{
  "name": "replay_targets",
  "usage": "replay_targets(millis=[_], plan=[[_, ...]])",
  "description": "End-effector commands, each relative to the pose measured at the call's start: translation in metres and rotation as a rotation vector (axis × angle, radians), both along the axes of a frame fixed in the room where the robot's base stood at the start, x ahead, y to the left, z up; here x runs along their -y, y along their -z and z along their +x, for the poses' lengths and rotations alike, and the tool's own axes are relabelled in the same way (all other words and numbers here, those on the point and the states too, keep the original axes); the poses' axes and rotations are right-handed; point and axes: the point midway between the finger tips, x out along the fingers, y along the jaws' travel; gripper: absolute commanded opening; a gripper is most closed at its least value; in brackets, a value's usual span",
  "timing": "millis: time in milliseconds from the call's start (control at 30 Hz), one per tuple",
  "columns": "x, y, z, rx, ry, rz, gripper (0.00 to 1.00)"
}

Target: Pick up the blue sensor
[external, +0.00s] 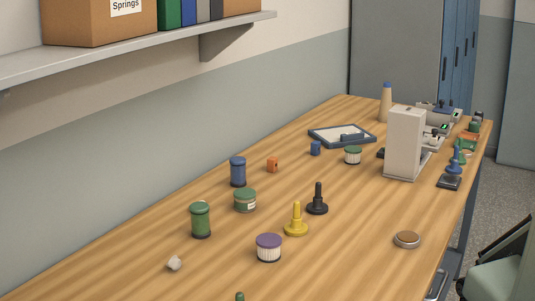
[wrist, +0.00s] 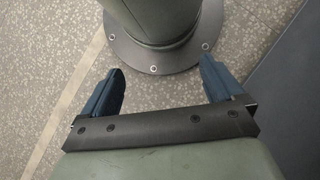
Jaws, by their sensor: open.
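A small blue block (external: 316,148), which looks like the blue sensor, stands on the wooden table in the external view, just in front of a dark-framed tray. Its details are too small to make out. A taller blue cylinder (external: 238,171) stands further left and nearer. My gripper (wrist: 161,66) shows only in the wrist view. Its two blue fingers are wide apart with nothing between them, above a speckled floor and my own round base.
An orange block (external: 272,165) and a green-lidded jar (external: 353,155) stand near the blue block. The tray (external: 322,139) lies behind it. A white machine (external: 405,143) stands to the right. Green, yellow, black and purple items are spread nearer. The near right tabletop is mostly clear.

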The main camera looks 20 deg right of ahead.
Motion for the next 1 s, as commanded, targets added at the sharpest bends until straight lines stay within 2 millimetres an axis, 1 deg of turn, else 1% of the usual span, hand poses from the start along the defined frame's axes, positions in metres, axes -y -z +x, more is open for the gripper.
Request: replay_targets(millis=[333,367,667,900,967,1000], plan=[[0.0,0.0,0.0,0.0,0.0,0.0,0.94],[0.0,0.0,0.0,0.0,0.0,0.0,0.93],[0.0,0.0,0.0,0.0,0.0,0.0,0.64],[0.001,0.0,0.001,0.002,-0.001,0.0,0.64],[0.003,0.001,0.006,0.008,-0.008,-0.002,0.64],[0.006,0.001,0.012,0.016,-0.015,-0.004,0.64]])
